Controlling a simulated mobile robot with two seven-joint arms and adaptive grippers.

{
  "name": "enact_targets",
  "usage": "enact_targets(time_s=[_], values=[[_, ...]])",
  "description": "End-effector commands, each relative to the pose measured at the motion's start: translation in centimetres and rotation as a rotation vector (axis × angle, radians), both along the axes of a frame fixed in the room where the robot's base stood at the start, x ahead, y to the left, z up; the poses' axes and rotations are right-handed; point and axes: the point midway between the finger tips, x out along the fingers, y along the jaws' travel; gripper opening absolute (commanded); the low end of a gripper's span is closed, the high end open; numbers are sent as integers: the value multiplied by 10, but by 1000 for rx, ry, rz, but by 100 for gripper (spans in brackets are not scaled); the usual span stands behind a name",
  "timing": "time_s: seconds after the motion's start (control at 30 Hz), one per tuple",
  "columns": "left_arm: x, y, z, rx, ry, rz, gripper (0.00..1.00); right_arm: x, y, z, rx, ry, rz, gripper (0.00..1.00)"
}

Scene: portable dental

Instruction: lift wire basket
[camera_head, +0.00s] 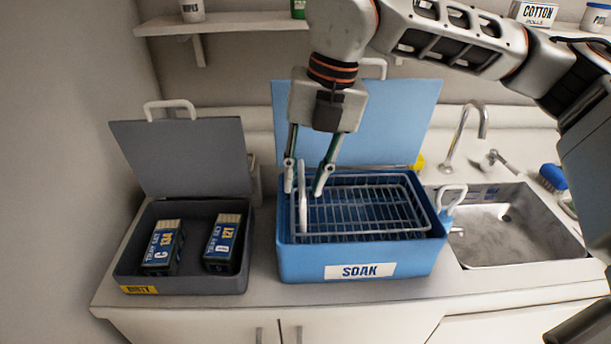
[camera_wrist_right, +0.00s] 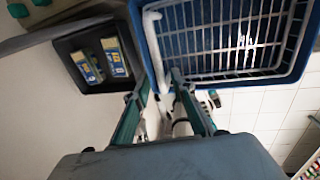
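The wire basket (camera_head: 370,208) sits inside the blue tub labelled SOAK (camera_head: 290,262), and its grid shows from above in the right wrist view (camera_wrist_right: 230,38). A white bar-like handle (camera_head: 302,205) stands at the basket's left end; it also shows in the right wrist view (camera_wrist_right: 153,48). My right gripper (camera_head: 305,190) points down over this left end, fingers apart, with the handle showing between the fingertips. I cannot tell whether a finger touches it. My left gripper is not in view.
The tub's blue lid (camera_head: 395,115) stands open behind. A dark bin (camera_head: 182,282) with two labelled packs (camera_head: 163,247) and a raised lid (camera_head: 180,160) is at left. At right are a white clip-like handle (camera_head: 452,195), a sink (camera_head: 510,225) and a tap (camera_head: 462,130).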

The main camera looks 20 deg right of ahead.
Motion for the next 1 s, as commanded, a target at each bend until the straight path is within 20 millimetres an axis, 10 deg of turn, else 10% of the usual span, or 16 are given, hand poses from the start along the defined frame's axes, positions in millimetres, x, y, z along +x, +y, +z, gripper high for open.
enact_targets(time_s=[0.7, 1.0], values=[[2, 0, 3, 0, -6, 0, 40, -5, -20, 104, 0, -2, -1, 25], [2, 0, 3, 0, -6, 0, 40, -6, -23, 118, 0, 0, 0, 25]])
